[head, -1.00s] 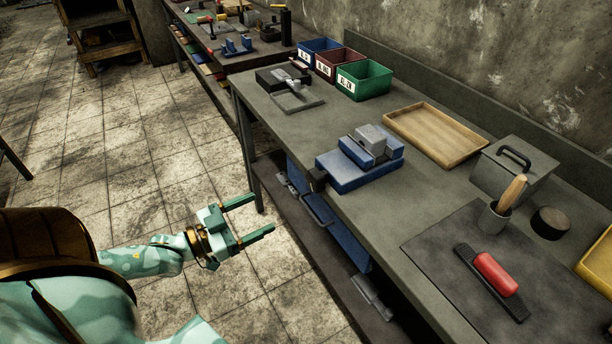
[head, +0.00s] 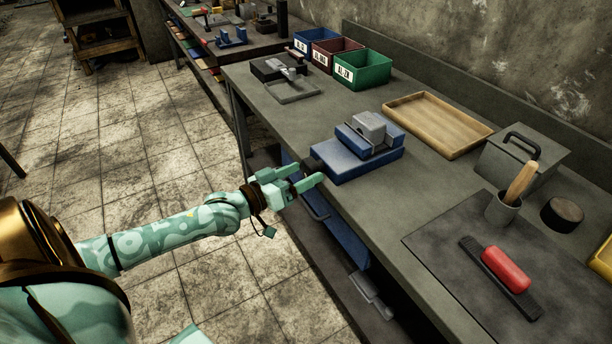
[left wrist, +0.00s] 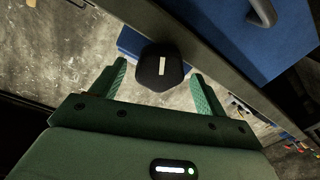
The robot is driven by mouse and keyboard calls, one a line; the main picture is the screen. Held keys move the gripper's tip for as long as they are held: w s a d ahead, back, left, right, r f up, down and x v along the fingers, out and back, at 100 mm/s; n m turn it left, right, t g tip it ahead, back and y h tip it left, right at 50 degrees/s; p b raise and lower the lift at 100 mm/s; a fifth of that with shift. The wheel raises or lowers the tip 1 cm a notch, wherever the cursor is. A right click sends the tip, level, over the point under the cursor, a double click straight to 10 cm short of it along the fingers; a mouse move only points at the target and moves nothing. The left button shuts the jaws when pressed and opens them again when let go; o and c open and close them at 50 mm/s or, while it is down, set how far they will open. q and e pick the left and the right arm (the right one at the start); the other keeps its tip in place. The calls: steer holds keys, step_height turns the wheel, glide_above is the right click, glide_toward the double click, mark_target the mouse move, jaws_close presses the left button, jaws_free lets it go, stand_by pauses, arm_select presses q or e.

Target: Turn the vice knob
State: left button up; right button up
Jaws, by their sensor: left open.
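The blue vice (head: 350,160) with a grey jaw block stands at the front edge of the workbench. Its dark, many-sided knob (left wrist: 162,72) with a white mark faces the left wrist camera. My left gripper (head: 309,173) is open at the bench edge, just in front of the vice. In the left wrist view the knob shows between the two green fingers (left wrist: 158,80), with a gap on each side. In the head view the knob is hidden by the gripper. A blue part of the vice body (left wrist: 128,42) shows behind the knob. My right gripper is not in view.
A wooden tray (head: 395,105), a green bin (head: 362,72) and a grey lidded box (head: 515,165) stand farther back on the bench. A blue drawer front (head: 350,235) with handles sits below the bench edge, near my left gripper.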

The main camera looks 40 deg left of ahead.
arm_select(q)
steer(key=shift+w+d, duration=0.2)
steer(key=shift+w, duration=0.45)
steer(key=shift+r, duration=0.1)
steer(key=c, duration=0.9)
steer(key=m+p, duration=0.2)
steer(key=shift+r+m, duration=0.3)
steer(key=shift+c, duration=0.2)
steer(key=shift+f+m+p, duration=0.1)
steer(key=shift+m+p, duration=0.35)
steer(key=shift+m, duration=0.25)
steer(key=shift+f+m+t, duration=0.2)
steer(key=shift+m+t, duration=0.1)
steer(key=shift+m, duration=0.3)
